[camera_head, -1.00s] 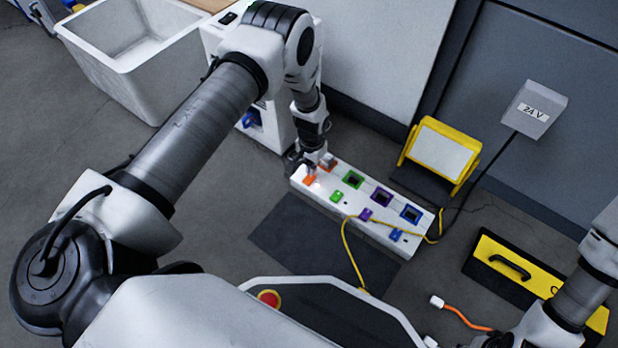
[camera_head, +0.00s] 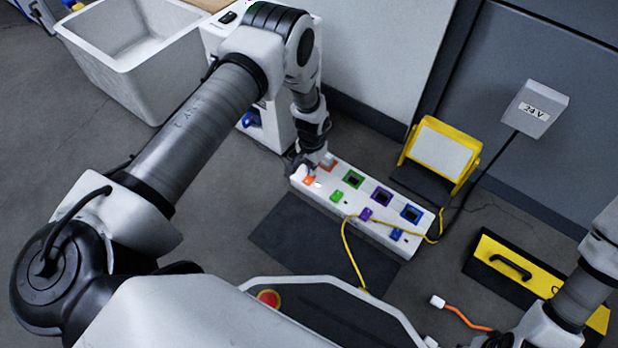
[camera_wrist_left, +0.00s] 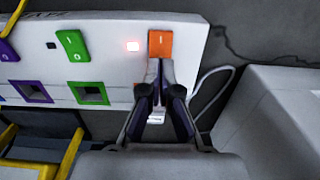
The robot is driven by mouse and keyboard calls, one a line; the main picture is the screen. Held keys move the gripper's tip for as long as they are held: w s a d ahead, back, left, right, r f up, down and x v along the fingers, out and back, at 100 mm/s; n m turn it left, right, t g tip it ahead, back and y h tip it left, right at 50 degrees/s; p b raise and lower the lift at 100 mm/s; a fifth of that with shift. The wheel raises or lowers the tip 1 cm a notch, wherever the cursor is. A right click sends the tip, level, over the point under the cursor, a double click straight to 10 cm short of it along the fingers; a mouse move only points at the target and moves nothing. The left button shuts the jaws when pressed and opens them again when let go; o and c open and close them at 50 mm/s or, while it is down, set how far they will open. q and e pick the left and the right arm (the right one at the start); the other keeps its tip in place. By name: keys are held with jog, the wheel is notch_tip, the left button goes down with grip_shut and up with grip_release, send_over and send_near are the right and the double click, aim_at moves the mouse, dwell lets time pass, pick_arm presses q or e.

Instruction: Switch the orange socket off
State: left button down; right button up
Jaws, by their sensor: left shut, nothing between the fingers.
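A white power strip (camera_head: 345,215) lies on the floor with orange, green, purple and blue sockets. Its orange rocker switch (camera_head: 309,180) is at the left end; it also shows in the left wrist view (camera_wrist_left: 160,42), with an "I" mark on its visible part. The indicator light (camera_wrist_left: 132,46) beside it glows. The orange socket (camera_head: 328,164) is partly hidden by my gripper, and in the wrist view the fingers cover most of it. My left gripper (camera_wrist_left: 160,68) is shut and empty, its tips at the switch's lower edge; whether they touch cannot be told.
A yellow cable (camera_head: 350,258) runs over the strip's front. A white bin (camera_head: 150,60) is at upper left. A dark mat (camera_head: 290,238) lies in front.

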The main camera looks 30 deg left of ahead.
pick_arm(q)
jog(key=shift+f+b, duration=0.6)
jog(key=shift+f, duration=0.35)
dwell(0.3)
jog(key=shift+r, duration=0.1)
notch_tip(320, 180, up, 7)
jog(key=p, duration=0.6)
dwell(0.3)
